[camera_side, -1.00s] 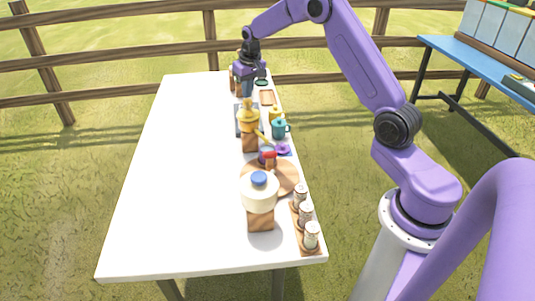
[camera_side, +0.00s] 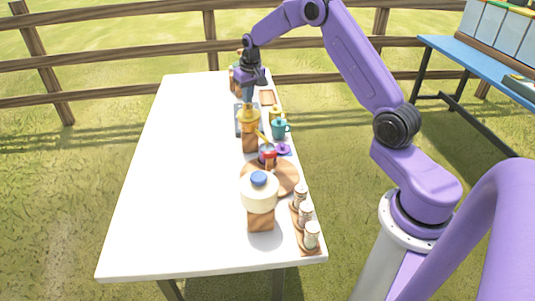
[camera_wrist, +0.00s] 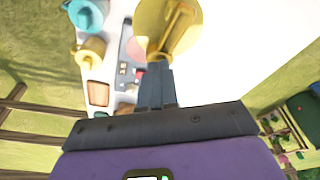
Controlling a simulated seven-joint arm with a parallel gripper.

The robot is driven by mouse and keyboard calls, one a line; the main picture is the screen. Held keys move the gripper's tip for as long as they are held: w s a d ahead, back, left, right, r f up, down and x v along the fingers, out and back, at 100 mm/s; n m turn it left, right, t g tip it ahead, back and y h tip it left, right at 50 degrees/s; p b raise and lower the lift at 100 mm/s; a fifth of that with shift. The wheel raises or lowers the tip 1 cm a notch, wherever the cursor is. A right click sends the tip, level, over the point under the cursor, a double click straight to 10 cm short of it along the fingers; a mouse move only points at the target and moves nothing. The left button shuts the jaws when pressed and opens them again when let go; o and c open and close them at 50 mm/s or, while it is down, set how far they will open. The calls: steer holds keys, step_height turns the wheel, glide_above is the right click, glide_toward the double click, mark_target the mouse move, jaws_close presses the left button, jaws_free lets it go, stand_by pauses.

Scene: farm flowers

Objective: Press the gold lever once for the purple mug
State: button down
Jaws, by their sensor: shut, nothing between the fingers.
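The gold dispenser (camera_side: 249,117) stands on a wooden block near the table's right side, with a gold lever (camera_side: 263,136) slanting from its front. In the wrist view the round gold top (camera_wrist: 185,14) is just beyond my fingertips. My gripper (camera_side: 249,103) is shut and empty, pointing down at the top of the dispenser from its far side; I cannot tell whether it touches. Its closed fingers also show in the wrist view (camera_wrist: 156,72).
A teal mug (camera_side: 280,128) and a yellow mug (camera_side: 276,113) stand right of the dispenser. A cream, blue-capped dispenser (camera_side: 259,195), a round wooden board (camera_side: 287,178) and several jars (camera_side: 306,214) are nearer. The left half of the white table (camera_side: 180,175) is clear.

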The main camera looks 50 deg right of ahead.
steer(key=shift+w+v, duration=0.25)
steer(key=shift+v, duration=0.95)
steer(key=shift+r, duration=0.15)
stand_by(1.4)
steer(key=shift+w+v, duration=0.2)
steer(key=shift+v, duration=0.75)
steer(key=shift+w+v, duration=0.2)
steer(key=shift+v, duration=0.8)
steer(key=shift+w+v, duration=0.2)
steer(key=shift+v, duration=0.75)
steer(key=shift+d+r, duration=0.15)
steer(key=shift+d, duration=0.05)
